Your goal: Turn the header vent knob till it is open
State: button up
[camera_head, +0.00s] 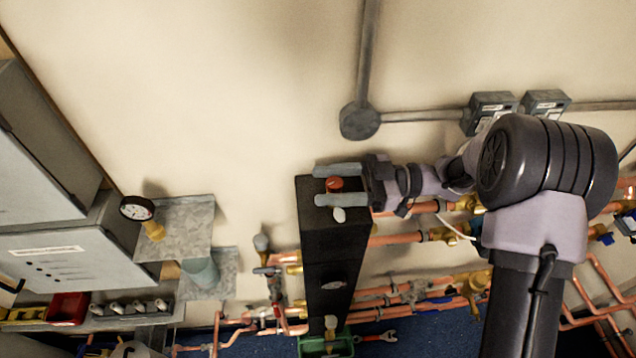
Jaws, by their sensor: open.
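The header is a tall black box (335,255) in the middle of the view, with copper pipes on both sides. A small red knob (334,184), which looks like the header vent knob, shows at its top. My gripper (338,185) reaches in from the right with its two grey fingers apart. The red knob lies between the fingers in this view. I cannot tell whether either finger touches it. A small pale part (339,214) shows just below the lower finger. The knob's turned position cannot be read.
Copper pipes with brass valves (440,234) run right of the header. A pressure gauge (137,208) and a grey control box (75,250) are at left. A green tray (340,345) and a red-handled wrench (388,336) are low down. The wall above is mostly clear, with grey conduit.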

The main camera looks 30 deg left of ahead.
jog(key=v, duration=1)
jog(key=shift+p, duration=0.35)
